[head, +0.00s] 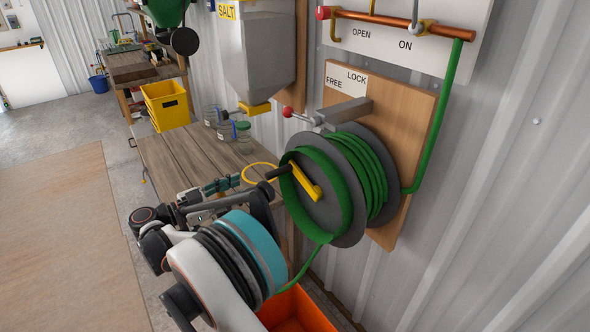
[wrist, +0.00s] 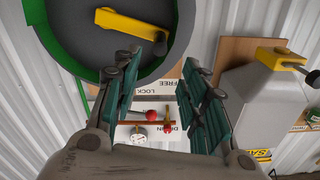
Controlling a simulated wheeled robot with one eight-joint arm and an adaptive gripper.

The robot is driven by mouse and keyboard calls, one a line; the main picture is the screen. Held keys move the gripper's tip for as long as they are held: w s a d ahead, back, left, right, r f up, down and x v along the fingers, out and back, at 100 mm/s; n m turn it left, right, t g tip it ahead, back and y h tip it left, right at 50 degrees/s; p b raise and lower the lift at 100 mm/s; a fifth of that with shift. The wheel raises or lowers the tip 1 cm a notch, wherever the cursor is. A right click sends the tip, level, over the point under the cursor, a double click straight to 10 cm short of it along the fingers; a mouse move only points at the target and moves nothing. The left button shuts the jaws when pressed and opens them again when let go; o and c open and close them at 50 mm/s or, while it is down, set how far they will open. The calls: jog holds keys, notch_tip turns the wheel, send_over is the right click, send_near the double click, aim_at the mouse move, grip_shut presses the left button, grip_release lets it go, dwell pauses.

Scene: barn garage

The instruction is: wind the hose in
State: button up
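The hose reel (head: 325,208) is a grey drum on a wooden wall board, with green hose (head: 372,170) wound on it. A loose length runs down towards an orange bin (head: 298,312). The yellow crank (head: 306,181) has a dark handle (head: 277,172) pointing left; in the wrist view the crank (wrist: 128,24) is above my fingers. My gripper (head: 224,186) is open and empty, left of the handle and apart from it; its teal fingers are spread in the wrist view (wrist: 160,95). The red-knobbed lever (head: 288,112) points left, on the FREE side of the FREE/LOCK label (head: 346,80).
A wooden bench (head: 190,160) with jars and a thin yellow ring (head: 260,172) stands below the gripper. A salt hopper (head: 262,55) hangs left of the reel. A copper pipe (head: 390,24) runs above. A yellow crate (head: 167,105) stands behind. The floor at left is open.

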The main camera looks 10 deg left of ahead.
jog(key=n, duration=0.1)
jog(key=b, duration=0.3)
send_near(291, 167)
jog(key=x, duration=0.5)
jog(key=shift+w+a+f, duration=0.3)
jog(key=shift+w+f, duration=0.1)
grip_shut()
